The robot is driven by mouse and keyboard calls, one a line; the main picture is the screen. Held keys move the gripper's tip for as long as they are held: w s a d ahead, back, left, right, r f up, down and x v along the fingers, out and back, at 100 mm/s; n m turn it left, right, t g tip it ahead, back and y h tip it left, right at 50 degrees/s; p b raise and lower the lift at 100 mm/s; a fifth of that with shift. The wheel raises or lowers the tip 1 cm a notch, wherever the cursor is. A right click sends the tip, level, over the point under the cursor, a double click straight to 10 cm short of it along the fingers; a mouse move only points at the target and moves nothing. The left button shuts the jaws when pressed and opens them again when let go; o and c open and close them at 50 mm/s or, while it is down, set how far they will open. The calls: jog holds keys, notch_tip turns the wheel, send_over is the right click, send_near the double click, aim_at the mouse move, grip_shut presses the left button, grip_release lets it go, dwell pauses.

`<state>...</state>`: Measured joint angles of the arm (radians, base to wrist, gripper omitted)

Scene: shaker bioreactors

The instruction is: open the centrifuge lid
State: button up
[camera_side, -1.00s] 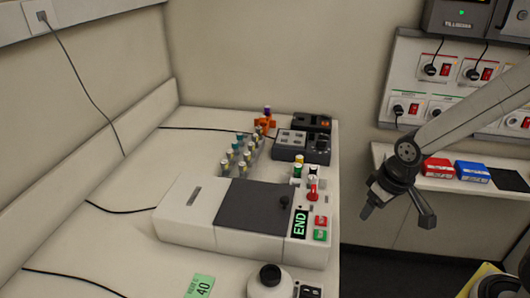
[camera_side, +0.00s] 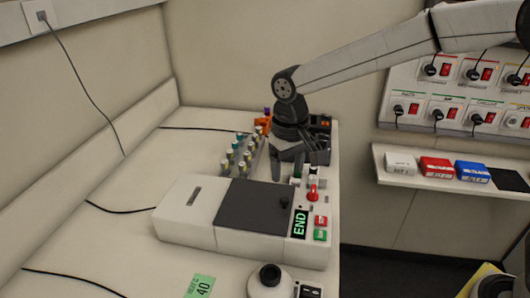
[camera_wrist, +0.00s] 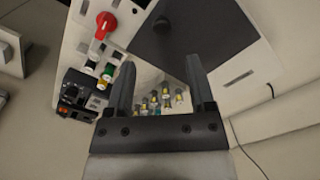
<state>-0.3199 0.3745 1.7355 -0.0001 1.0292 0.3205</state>
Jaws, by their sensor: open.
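The centrifuge (camera_side: 185,232) is a white box on the bench with a dark grey lid (camera_side: 248,210), which lies flat and closed. A black knob (camera_side: 284,202) stands near the lid's right edge. In the wrist view the lid (camera_wrist: 205,45) and its knob (camera_wrist: 162,25) show at the top. My gripper (camera_side: 287,178) points down behind the centrifuge's back right side, apart from the knob. In the wrist view my gripper (camera_wrist: 159,62) has its fingers spread with nothing held between them. The display on the centrifuge (camera_side: 299,224) reads END.
A red-handled control (camera_side: 313,192) and red and green buttons (camera_side: 320,228) sit right of the lid. Several capped vials (camera_side: 238,155) stand behind the centrifuge, close to my gripper. A round white device (camera_side: 268,281) stands in front. A shelf with boxes (camera_side: 437,167) is at right.

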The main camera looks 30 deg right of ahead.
aim_at(284, 198)
jog(key=shift+a+f, duration=0.15)
jog(key=shift+w+f, duration=0.1)
jog(key=shift+f, duration=3.6)
grip_shut()
